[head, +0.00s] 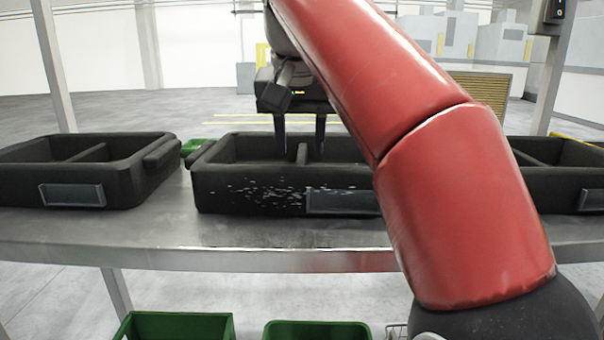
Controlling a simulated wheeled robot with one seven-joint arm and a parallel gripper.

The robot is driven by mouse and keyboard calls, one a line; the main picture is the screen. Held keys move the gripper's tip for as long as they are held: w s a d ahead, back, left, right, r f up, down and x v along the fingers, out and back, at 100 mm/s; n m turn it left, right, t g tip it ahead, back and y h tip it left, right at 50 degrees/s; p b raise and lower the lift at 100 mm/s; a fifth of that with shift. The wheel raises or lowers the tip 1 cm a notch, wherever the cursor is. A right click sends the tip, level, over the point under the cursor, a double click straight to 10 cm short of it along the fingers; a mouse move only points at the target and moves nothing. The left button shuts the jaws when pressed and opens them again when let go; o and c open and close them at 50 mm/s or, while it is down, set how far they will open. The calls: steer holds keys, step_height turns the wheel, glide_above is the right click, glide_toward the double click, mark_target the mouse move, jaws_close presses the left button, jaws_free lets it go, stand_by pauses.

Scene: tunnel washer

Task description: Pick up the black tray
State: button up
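A black tray (250,188) with a grey label plate and white specks on its front stands in the middle of a metal shelf. My red arm hides its right part. My gripper (301,150) points down over this tray, its two dark fingers apart with a gap between them. The fingertips reach to about the tray's inner divider, and I cannot tell whether they touch it. Another black tray (70,172) with a divider and label stands at the left. A third black tray (565,185) stands at the right, partly behind my arm.
The metal shelf (150,235) has a bare strip along its front edge, with upright posts at both sides. Green bins (178,325) stand below the shelf. A small green thing (192,147) shows behind the gap between the left and middle trays.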

mark_target(301, 156)
steer(key=b+x, duration=0.1)
steer(key=x, duration=0.3)
steer(key=shift+f, duration=0.1)
jaws_close()
